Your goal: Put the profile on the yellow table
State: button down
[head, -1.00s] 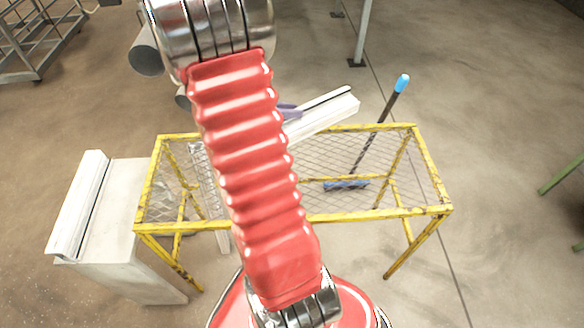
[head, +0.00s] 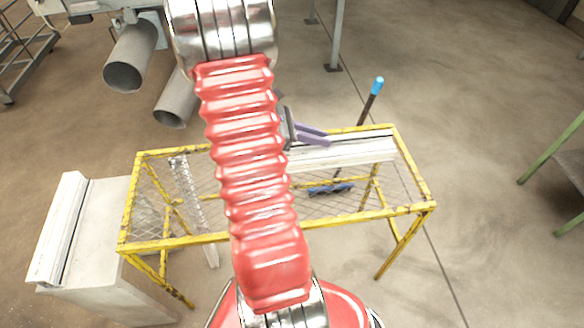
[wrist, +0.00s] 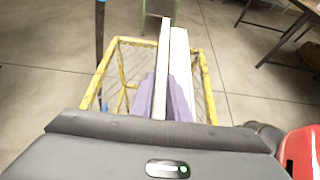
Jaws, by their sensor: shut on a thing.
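The white profile (head: 350,152) is long and grooved. My gripper (head: 314,136), with purple fingers, is shut on it. In the head view the profile lies over the back right part of the yellow table (head: 330,218), nearly along its back edge. My arm hides its left end. In the wrist view the profile (wrist: 181,68) runs away from my gripper (wrist: 166,98) over the yellow frame (wrist: 205,70). I cannot tell whether it touches the mesh top.
A similar white profile (head: 58,228) lies on a pale block at left. A perforated metal strip (head: 187,192) is at the table's left part. A blue-tipped broom (head: 371,98) leans at the table's back. Grey pipes (head: 130,58) hang behind.

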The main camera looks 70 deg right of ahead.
aim_at(318, 150)
jog(key=shift+f, duration=2.6)
jog(key=shift+f, duration=0.1)
jog(key=shift+f, duration=2)
jog(key=shift+f, duration=0.1)
jog(key=c, duration=1.7)
grip_release()
jog(key=shift+w, duration=0.1)
jog(key=v, duration=1.1)
jog(key=shift+w+a, duration=0.15)
jog(key=shift+w, duration=0.1)
jog(key=shift+w+a+r, duration=0.1)
jog(key=shift+r, duration=0.2)
